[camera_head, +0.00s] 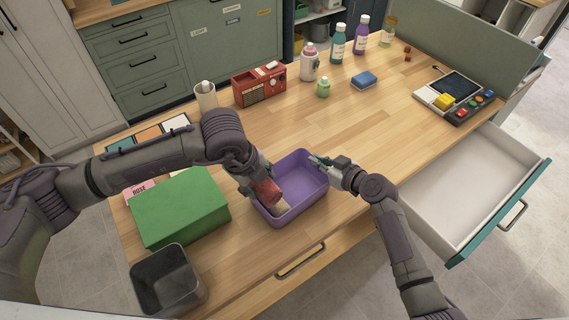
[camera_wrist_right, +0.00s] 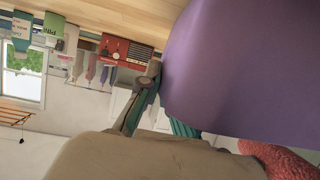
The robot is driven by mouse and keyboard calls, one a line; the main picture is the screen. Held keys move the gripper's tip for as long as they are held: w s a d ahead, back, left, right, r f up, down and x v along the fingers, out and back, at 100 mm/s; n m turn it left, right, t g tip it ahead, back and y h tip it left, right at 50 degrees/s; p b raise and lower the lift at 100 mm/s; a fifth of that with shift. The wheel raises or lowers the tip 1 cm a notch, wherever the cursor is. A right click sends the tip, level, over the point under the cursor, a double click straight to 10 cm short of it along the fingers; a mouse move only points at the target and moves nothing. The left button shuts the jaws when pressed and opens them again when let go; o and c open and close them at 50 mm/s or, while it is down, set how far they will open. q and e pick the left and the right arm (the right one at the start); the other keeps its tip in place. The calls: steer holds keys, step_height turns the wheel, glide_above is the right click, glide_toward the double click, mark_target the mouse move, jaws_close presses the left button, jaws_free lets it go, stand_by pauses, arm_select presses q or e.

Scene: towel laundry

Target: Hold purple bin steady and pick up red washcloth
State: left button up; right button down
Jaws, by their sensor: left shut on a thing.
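The purple bin (camera_head: 300,205) stands upright on the wooden table near its front edge. My left gripper (camera_head: 262,186) is shut on the red washcloth (camera_head: 267,192), at the bin's left side and over its opening. A beige patch, perhaps another cloth, shows in the bin below the red cloth. My right gripper (camera_head: 327,162) is at the bin's far right rim. In the right wrist view the purple bin wall (camera_wrist_right: 245,70) fills the upper right, close against a finger; whether the jaws are closed on it is unclear. Red cloth (camera_wrist_right: 283,158) shows at the lower right there.
A green box (camera_head: 180,208) stands left of the bin, with a dark grey container (camera_head: 165,285) in front. A red radio (camera_head: 259,86), bottles and a blue sponge (camera_head: 364,80) stand farther back. An open drawer (camera_head: 450,215) juts out at right. The table's middle is clear.

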arm_select(q)
steer(key=s+a, duration=0.4)
steer(key=a, duration=0.1)
steer(key=shift+s+a, duration=0.1)
steer(key=shift+s, duration=0.15)
arm_select(e)
steer(key=c, duration=1.2)
jaws_free()
steer(key=shift+c, duration=0.2)
steer(key=v, duration=1.2)
steer(key=shift+s, duration=0.1)
